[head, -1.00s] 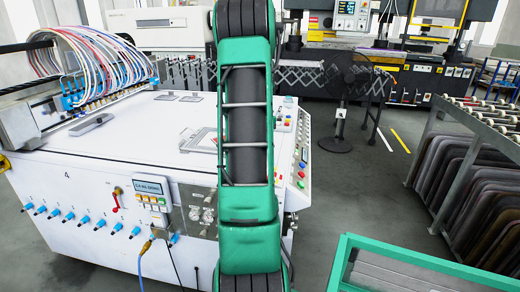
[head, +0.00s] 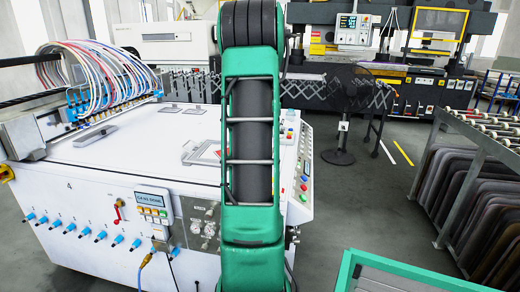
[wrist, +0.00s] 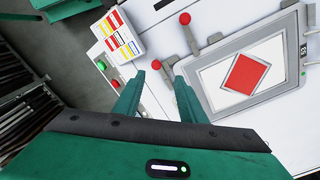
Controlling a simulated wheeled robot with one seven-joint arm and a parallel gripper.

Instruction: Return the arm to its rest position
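My green arm (head: 252,150) rises through the middle of the head view and hides part of the white machine behind it. My gripper is not visible in the head view. In the wrist view my gripper (wrist: 154,80) shows two green fingers, apart from each other with nothing between them. It hangs over the edge of the white machine top, near a grey frame (wrist: 250,70) with a red diamond-shaped patch (wrist: 246,73). Two red-knobbed levers stand beside the frame. The fingers look clear of them.
The white machine (head: 130,170) has hoses and a nozzle row (head: 110,95) at its left. A black fan (head: 343,125) stands behind right. A rack of dark panels (head: 470,190) and a green-edged frame (head: 420,265) are at right. Grey floor (head: 345,210) lies open between.

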